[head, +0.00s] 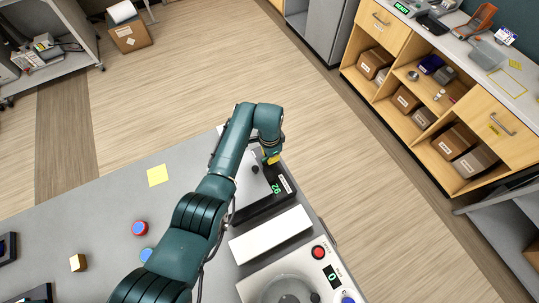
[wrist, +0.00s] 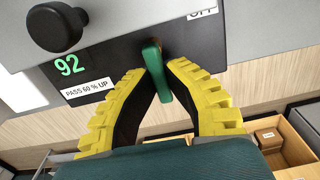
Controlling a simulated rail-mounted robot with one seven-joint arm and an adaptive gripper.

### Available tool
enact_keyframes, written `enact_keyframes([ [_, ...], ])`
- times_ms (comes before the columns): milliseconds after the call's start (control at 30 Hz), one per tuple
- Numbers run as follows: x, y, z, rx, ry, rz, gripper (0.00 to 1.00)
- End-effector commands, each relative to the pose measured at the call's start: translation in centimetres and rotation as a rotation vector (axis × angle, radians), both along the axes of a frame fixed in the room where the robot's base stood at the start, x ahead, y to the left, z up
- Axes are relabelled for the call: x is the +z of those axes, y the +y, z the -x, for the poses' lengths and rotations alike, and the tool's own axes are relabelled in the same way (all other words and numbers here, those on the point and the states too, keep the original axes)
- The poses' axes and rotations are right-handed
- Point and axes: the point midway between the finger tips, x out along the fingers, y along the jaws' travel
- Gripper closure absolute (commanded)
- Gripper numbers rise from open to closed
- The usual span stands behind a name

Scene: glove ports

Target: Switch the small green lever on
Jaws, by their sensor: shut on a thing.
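The small green lever (wrist: 157,72) sticks out from the face of a dark panel in the wrist view. My gripper (wrist: 158,75) has its yellow ribbed fingers closed around the lever, one on each side. In the head view my gripper (head: 271,159) is at the far end of the device (head: 262,208) with the green 92 display. The lever itself is hidden there.
A black knob (wrist: 55,27) and a green 92 display (wrist: 69,65) are left of the lever. A white block (head: 270,235) and a device with a red button (head: 319,252) stand nearer on the table. Wooden shelves (head: 420,95) stand across the floor.

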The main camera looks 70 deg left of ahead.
Motion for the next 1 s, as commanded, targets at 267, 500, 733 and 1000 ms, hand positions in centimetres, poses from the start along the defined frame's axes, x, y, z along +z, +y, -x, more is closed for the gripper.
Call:
enact_keyframes([
  [267,-0.2,-0.1,0.1,0.0,0.002,0.002,0.74],
  [500,0.7,0.0,0.0,0.001,-0.001,-0.001,0.74],
  [733,5.8,0.0,-0.1,0.001,-0.003,-0.003,0.74],
  [1000,11.1,0.0,0.0,0.0,0.0,0.0,0.74],
])
